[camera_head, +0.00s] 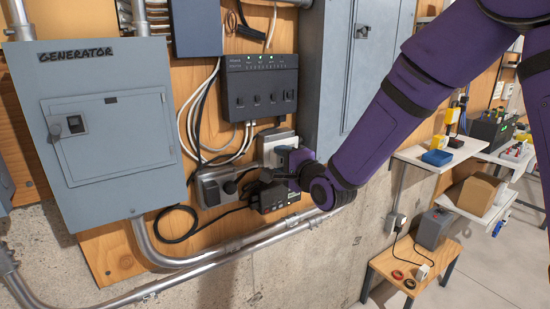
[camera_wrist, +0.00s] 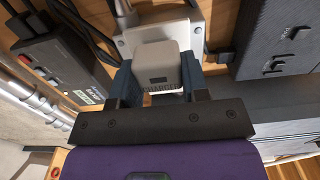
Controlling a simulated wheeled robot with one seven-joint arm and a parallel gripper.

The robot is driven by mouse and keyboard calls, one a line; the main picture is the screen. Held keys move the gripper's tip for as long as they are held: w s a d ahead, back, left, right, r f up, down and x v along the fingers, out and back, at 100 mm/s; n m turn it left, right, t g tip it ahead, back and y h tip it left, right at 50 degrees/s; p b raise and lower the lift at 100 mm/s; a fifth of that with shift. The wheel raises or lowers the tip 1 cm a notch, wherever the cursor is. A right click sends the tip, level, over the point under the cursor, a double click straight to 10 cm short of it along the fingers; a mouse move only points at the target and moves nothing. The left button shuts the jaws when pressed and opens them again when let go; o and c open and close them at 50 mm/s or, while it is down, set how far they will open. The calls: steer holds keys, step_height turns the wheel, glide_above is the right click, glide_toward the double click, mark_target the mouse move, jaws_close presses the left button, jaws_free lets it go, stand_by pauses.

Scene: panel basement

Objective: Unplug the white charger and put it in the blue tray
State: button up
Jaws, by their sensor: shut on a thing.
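The white charger (camera_wrist: 160,64), with a label on its face, sits between the two fingers of my gripper (camera_wrist: 160,78) in the wrist view. My gripper is shut on it. Behind it is a light grey outlet plate (camera_wrist: 198,40), and the charger appears to be at the plate; whether its prongs are in cannot be seen. In the head view my gripper (camera_head: 285,160) is at the outlet on the wooden panel and hides most of the charger. A small blue tray (camera_head: 437,157) lies on the white shelf at the right.
Grey cabinets (camera_head: 112,125) flank the panel. A wooden stool (camera_head: 409,281) stands below the white shelf (camera_head: 425,152).

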steer(key=shift+v, duration=2.15)
steer(key=shift+s+d, duration=0.1)
